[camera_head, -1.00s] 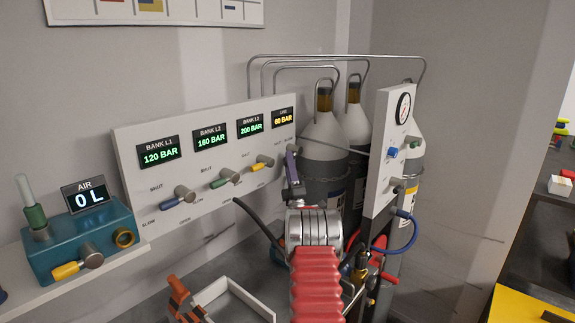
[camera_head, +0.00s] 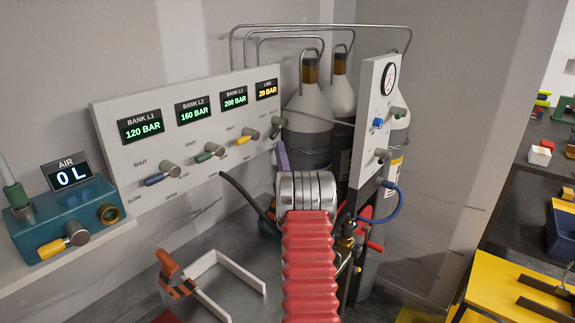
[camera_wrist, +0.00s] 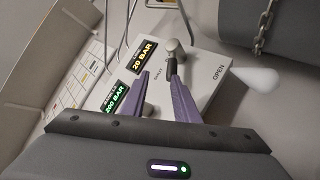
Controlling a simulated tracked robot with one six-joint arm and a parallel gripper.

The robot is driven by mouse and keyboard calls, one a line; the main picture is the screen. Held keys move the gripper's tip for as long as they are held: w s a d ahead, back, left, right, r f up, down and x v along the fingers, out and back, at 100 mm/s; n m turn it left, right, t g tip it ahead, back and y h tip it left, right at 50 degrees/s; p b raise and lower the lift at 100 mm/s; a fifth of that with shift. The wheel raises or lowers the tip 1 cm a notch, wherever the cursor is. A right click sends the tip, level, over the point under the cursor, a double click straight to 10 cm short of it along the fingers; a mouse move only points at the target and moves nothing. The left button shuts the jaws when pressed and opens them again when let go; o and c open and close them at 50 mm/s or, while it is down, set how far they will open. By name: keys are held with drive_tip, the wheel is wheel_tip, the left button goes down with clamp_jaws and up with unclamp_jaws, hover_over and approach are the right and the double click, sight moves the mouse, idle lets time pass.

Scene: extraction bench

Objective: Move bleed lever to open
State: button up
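The bleed lever, a pale knob with a black handle (camera_head: 276,128), is at the right end of the white panel, below the LINE display (camera_head: 267,89), which reads 20 BAR. In the wrist view the black handle (camera_wrist: 172,68) slopes down from its knob, close to the right fingertip. An OPEN label is on the panel to its right. My gripper (camera_wrist: 159,76) has purple fingers spread apart, with no object clearly held between them; contact with the handle cannot be told. In the head view, a purple finger (camera_head: 281,156) shows just below the lever; the other is hidden.
Blue (camera_head: 160,178), green (camera_head: 208,152) and yellow (camera_head: 246,137) bank levers line the panel to the left. A gauge panel (camera_head: 371,115) and gas cylinders (camera_head: 308,112) stand close on the right. A white frame (camera_head: 236,272) lies below.

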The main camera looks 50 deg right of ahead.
drive_tip(key=s+a, duration=0.4)
drive_tip(key=s, duration=0.2)
drive_tip(key=shift+s+a, duration=0.35)
drive_tip(key=shift+c, duration=0.7)
